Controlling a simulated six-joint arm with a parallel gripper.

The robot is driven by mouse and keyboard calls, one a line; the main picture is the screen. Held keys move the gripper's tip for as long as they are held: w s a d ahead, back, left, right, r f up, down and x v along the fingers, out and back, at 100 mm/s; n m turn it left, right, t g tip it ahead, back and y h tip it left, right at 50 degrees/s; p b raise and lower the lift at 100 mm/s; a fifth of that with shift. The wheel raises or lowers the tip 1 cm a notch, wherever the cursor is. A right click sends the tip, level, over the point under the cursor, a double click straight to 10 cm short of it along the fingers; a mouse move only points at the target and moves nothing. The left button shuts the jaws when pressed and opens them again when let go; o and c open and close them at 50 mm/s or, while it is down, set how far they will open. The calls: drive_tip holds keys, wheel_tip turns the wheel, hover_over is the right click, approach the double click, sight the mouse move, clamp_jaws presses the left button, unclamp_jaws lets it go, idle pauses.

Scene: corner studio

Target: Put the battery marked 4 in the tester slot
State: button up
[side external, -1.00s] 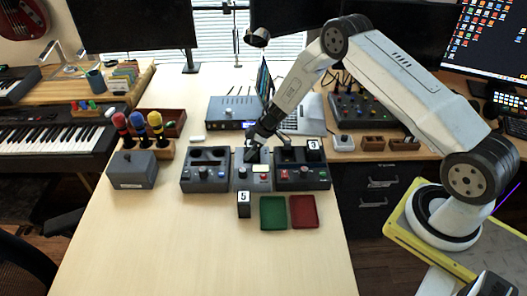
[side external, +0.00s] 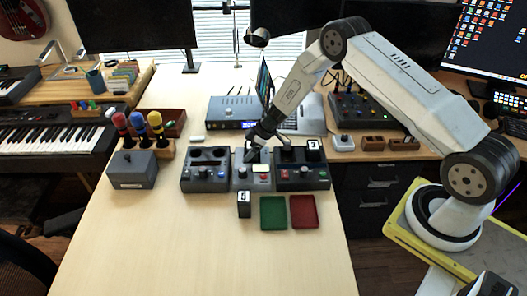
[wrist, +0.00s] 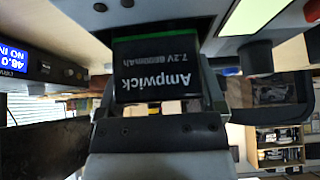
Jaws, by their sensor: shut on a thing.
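My gripper (side external: 254,152) is at the grey tester (side external: 242,178), the middle unit of a row on the table. In the wrist view my gripper (wrist: 160,115) is shut on a dark battery (wrist: 155,80) with a green edge and "Ampwick 7.2V" print, upside down in the picture. The battery's far end meets the grey casing at the top; how deep it sits in the slot cannot be told. Its number is hidden. A black battery marked 5 (side external: 244,205) stands on the table before the tester. Another numbered battery, apparently 3 (side external: 313,145), stands in the right unit.
A green tray (side external: 273,213) and a red tray (side external: 303,212) lie in front. The front table is clear.

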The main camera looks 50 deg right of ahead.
drive_tip(key=shift+f, duration=0.25)
drive_tip(key=o, duration=1.3)
drive_tip(key=shift+v, duration=5.5)
